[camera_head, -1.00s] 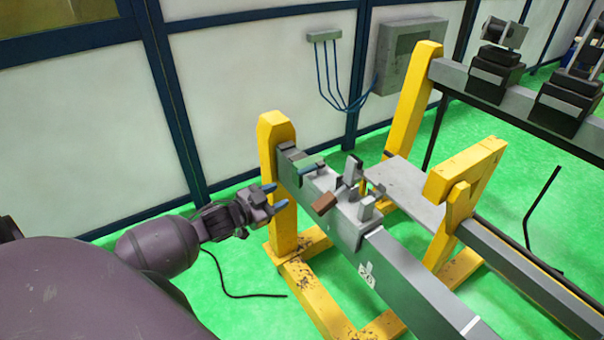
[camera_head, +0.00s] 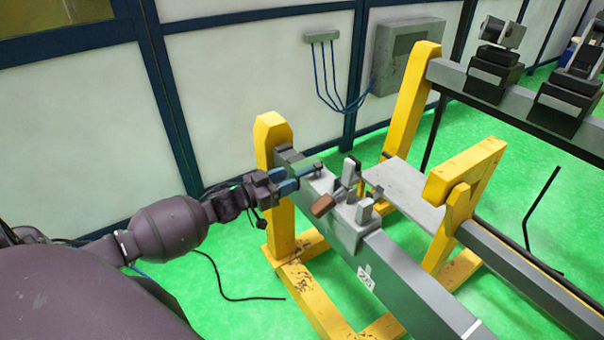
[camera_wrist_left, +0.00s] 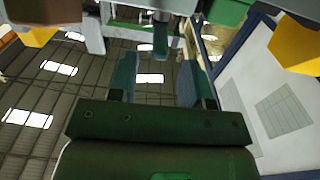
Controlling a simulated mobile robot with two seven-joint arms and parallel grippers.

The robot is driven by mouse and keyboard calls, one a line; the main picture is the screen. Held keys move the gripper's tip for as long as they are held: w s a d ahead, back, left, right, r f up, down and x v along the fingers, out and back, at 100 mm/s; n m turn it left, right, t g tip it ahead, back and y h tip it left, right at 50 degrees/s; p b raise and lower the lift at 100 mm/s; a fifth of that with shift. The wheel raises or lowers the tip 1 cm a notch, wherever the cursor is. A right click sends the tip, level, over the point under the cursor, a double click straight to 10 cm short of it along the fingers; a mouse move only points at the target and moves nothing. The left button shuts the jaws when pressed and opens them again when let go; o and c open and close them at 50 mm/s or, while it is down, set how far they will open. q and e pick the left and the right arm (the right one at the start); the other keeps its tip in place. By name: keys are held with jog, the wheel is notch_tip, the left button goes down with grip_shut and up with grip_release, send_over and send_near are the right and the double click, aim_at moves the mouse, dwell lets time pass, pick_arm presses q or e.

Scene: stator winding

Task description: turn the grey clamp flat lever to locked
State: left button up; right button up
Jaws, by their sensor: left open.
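The grey clamp (camera_head: 345,218) sits on top of the long grey beam, with a brown block (camera_head: 323,206) at its near side. A slim dark lever-like bar (camera_head: 313,171) shows at the beam's far end, partly hidden by my left gripper (camera_head: 291,180). My left gripper is open, its blue fingers pointing right at this bar. In the left wrist view the two blue-green fingers (camera_wrist_left: 157,72) stand apart, and a dark bar (camera_wrist_left: 160,38) shows between and beyond their tips. I cannot tell whether they touch it. My right gripper is not in view.
A yellow post (camera_head: 275,150) stands close behind my left gripper. The grey beam (camera_head: 410,285) runs toward the front right. A grey plate (camera_head: 405,183) and a yellow frame (camera_head: 465,175) stand to the right.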

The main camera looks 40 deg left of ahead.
aim_at(302, 171)
pick_arm(q)
jog(key=shift+x, duration=2.75)
jog(key=shift+c, duration=0.4)
grip_shut()
